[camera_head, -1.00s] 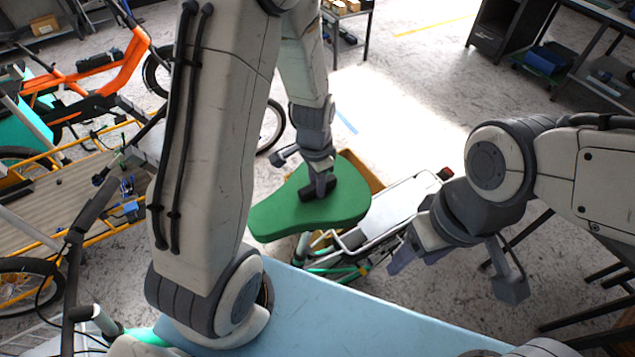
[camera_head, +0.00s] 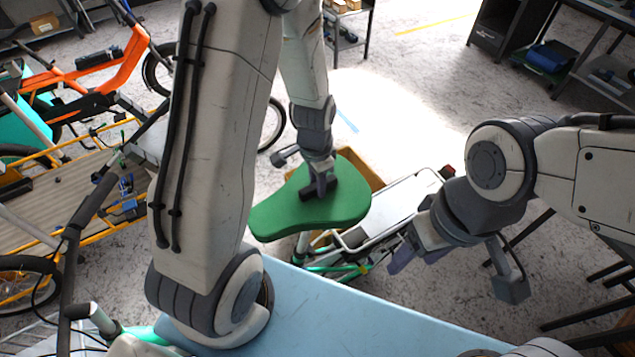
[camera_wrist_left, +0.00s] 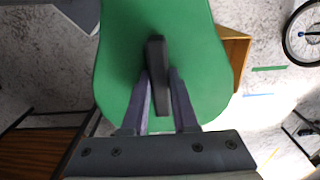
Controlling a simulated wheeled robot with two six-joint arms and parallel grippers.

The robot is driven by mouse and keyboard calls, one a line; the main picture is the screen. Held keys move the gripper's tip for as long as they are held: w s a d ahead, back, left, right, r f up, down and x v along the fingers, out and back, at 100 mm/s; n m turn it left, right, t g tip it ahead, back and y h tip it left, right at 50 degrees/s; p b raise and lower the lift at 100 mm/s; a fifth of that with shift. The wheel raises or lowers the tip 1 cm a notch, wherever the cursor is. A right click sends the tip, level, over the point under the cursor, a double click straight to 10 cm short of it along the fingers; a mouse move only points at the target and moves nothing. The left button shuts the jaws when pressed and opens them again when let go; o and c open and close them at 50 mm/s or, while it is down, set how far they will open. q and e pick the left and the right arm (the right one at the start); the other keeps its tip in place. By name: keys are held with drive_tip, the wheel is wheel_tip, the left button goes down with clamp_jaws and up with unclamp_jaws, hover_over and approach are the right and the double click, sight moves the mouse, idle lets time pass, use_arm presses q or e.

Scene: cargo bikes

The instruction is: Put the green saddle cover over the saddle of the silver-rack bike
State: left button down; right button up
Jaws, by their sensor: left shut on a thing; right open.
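The green saddle cover (camera_head: 300,213) is a broad, flat saddle shape with a black grip piece on top. My left gripper (camera_head: 322,190) is shut on that black piece from above. The left wrist view also shows the green cover (camera_wrist_left: 205,65), with the black piece between the fingers. The cover is over the silver-rack bike, whose silver rack (camera_head: 402,200) extends to the right behind it. A post and green frame parts show below the cover. The saddle is hidden, so I cannot tell whether the cover touches it. My right gripper (camera_head: 455,268) is open and empty, right of the bike.
A light-blue surface (camera_head: 330,310) lies in front. A brown box (camera_head: 365,172) shows behind the cover. A yellow-framed cargo bike (camera_head: 60,215) and an orange bike (camera_head: 105,80) stand at the left. Dark benches are at the upper right. Clear floor lies behind the silver rack.

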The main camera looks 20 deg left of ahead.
use_arm(q)
drive_tip(key=shift+f+b, duration=0.75)
drive_tip(key=shift+f, duration=0.2)
drive_tip(key=c, duration=0.6)
unclamp_jaws()
wheel_tip(320, 180, up, 10)
drive_tip(key=shift+s+a+r+b, duration=0.1)
drive_tip(key=shift+r+b, duration=0.1)
drive_tip(key=shift+b, duration=0.4)
drive_tip(key=s+d+r+b, duration=0.1)
drive_tip(key=s+d, duration=0.5)
drive_tip(key=s, duration=0.3)
drive_tip(key=s+d+r+b, duration=0.1)
drive_tip(key=s+d+b, duration=0.1)
drive_tip(key=s+d, duration=0.4)
drive_tip(key=s, duration=0.3)
drive_tip(key=shift+d+r+h, duration=0.15)
drive_tip(key=shift+d+h, duration=0.2)
drive_tip(key=shift+h, duration=0.05)
drive_tip(key=shift+w, duration=0.1)
